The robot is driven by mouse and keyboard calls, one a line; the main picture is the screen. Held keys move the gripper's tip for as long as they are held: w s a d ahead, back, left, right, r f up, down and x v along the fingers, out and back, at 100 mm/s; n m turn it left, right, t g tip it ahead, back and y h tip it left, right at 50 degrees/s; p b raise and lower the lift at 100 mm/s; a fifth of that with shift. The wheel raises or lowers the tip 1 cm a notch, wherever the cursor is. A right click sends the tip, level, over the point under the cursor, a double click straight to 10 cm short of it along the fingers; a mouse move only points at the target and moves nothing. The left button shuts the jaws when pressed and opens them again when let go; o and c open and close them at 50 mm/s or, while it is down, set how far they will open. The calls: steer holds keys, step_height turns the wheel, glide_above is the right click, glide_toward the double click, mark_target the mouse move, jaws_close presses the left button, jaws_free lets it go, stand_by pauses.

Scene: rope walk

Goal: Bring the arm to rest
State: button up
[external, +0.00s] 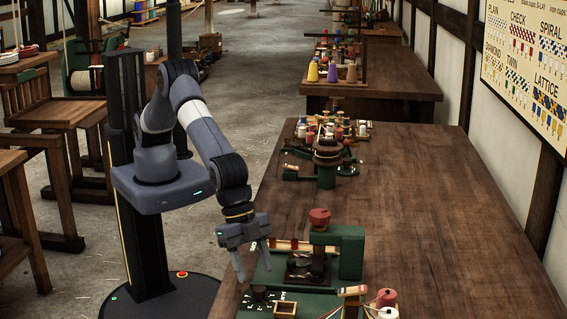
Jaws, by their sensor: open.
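My arm reaches from its column at the left toward the near wooden table and bends downward. My gripper (254,272) points down above the table's left edge, over the green base plate of a device. Its two fingers are spread, and no object shows between them. The right finger is close in the picture to the green device (350,252); I cannot tell whether they touch.
The green device carries a red knob (319,217). A small wooden box (285,309) and spools (387,298) are in front. The right side of the table (440,230) is bare. Wooden stands (62,115) are at left.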

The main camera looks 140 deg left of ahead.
steer(key=w+r+v, duration=0.1)
steer(key=w+v, duration=0.1)
steer(key=v, duration=0.9)
steer(key=shift+n, duration=0.5)
steer(key=shift+w+a+b, duration=0.1)
steer(key=shift+a+b, duration=0.5)
steer(key=shift+a, duration=1.8)
steer(key=m, duration=0.1)
glide_toward(259, 288)
steer(key=p+x, duration=0.1)
steer(key=x, duration=0.4)
steer(key=shift+w+f+p, duration=0.15)
steer(key=shift+f+p, duration=0.25)
steer(key=shift+x, duration=1)
